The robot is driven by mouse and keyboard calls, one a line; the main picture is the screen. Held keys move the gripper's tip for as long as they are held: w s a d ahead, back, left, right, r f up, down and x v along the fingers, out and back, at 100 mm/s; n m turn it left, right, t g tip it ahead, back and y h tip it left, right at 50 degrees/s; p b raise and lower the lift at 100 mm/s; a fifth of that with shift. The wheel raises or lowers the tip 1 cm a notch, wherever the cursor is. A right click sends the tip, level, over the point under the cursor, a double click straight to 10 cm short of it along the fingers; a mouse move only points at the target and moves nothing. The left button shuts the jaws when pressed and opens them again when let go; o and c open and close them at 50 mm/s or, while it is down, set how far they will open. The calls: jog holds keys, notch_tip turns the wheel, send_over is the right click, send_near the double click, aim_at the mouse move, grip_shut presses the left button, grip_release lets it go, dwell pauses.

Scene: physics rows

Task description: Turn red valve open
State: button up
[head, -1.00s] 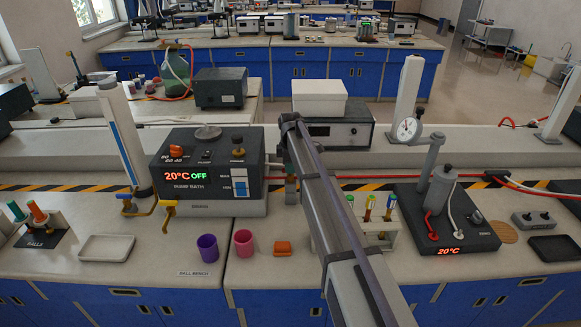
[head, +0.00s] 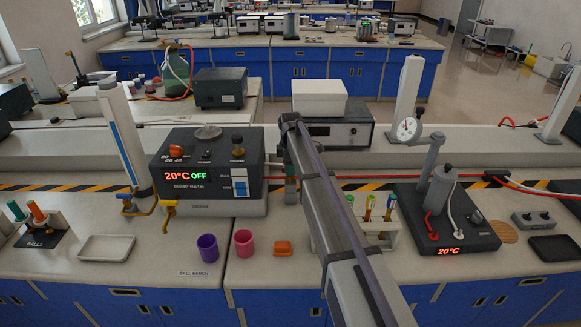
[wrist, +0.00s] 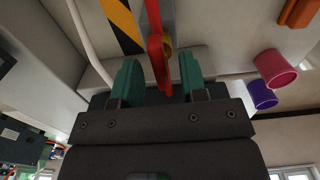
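In the wrist view my gripper (wrist: 161,82) points at the red valve (wrist: 156,62), whose flat red handle stands between the two green fingers. Gaps show on both sides of the handle, so the fingers are open around it and do not appear to touch it. A small yellowish part shows beside the handle. In the head view my arm covers the valve, and only a bit of my green gripper (head: 291,186) shows beside the pump bath.
The pump bath (head: 208,186), reading 20°C OFF, stands left of my arm. A test-tube rack (head: 378,235) is close on the right. A purple cup (head: 207,248), a pink cup (head: 244,243) and an orange block (head: 283,248) stand on the bench in front.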

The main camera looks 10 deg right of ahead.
notch_tip(320, 180, up, 11)
jog(key=p, duration=1)
jog(key=shift+p, duration=0.35)
jog(key=shift+f, duration=0.1)
jog(key=s+f+m+b, duration=0.1)
jog(key=s+m, duration=0.7)
jog(key=s, duration=1.1)
jog(key=s+f+m+b, duration=0.1)
jog(key=s+m, duration=0.7)
jog(key=s, duration=1.2)
jog(key=shift+s+f+b, duration=0.25)
jog(key=shift+f+b, duration=0.1)
